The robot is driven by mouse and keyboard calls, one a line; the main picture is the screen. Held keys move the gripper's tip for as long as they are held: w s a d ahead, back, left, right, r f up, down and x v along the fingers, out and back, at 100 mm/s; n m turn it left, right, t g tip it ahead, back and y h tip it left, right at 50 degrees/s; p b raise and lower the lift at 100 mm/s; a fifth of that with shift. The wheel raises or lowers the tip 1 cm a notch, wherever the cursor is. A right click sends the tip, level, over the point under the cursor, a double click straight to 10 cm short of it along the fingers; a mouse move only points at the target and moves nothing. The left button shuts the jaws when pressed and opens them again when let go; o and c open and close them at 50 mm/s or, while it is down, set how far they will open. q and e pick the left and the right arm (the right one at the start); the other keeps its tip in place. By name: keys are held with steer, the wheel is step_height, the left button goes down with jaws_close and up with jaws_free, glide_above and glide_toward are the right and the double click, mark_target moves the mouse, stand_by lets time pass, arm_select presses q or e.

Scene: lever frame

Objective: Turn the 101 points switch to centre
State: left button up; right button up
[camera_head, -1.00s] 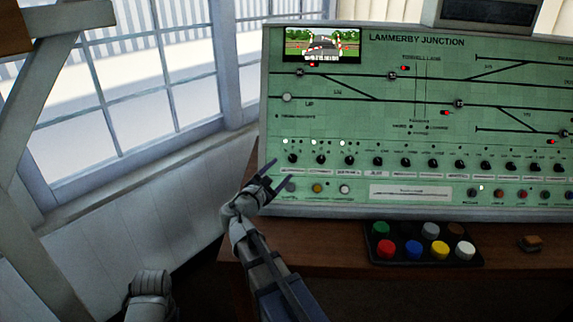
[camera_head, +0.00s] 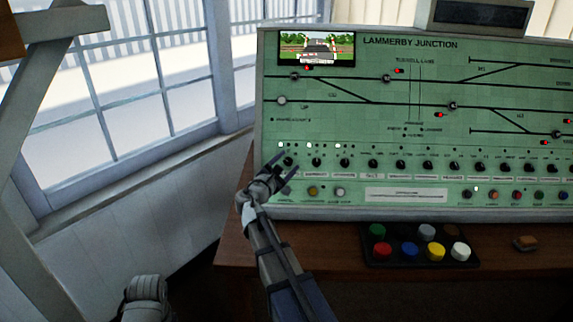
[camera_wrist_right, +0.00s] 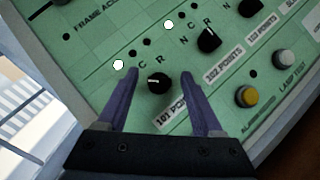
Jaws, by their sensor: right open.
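The 101 points switch (camera_wrist_right: 158,84) is a black rotary knob with a white pointer mark, above its "101 POINTS" label (camera_wrist_right: 171,114) in the right wrist view. A lit white lamp (camera_wrist_right: 118,65) is at the left of its row of small indicators. My right gripper (camera_wrist_right: 160,72) is open, with one finger on each side of the knob and a gap to it on both sides. In the head view, the right gripper (camera_head: 279,164) is at the panel's lower left, close to the leftmost knob (camera_head: 288,161). The left gripper does not show clearly.
The green Lammerby Junction panel (camera_head: 400,120) has a row of similar knobs, including the 102 points switch (camera_wrist_right: 209,40) nearby. A yellow button (camera_wrist_right: 246,96) and a white button (camera_wrist_right: 284,60) sit below. A box of coloured buttons (camera_head: 392,262) is on the wooden desk (camera_head: 330,240).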

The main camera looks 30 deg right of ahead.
jaws_close()
stand_by(0.3)
stand_by(0.3)
steer(key=shift+w+a+r+m+g+p, duration=0.1)
steer(key=shift+r+m+g+p, duration=0.15)
steer(key=shift+m+g+p, duration=0.6)
steer(key=m+g+p, duration=0.1)
steer(key=m+p, duration=0.1)
steer(key=m, duration=0.1)
steer(key=shift+r+p, duration=0.1)
steer(key=shift+p, duration=0.2)
steer(key=m+g+y+p, duration=0.1)
steer(key=m+g+p, duration=0.1)
steer(key=m, duration=0.1)
steer(key=shift+p, duration=0.35)
steer(key=shift+m+g+y+p, duration=0.45)
steer(key=shift+m+y+p, duration=0.25)
steer(key=shift+m, duration=0.25)
steer(key=shift+f, duration=0.2)
jaws_free()
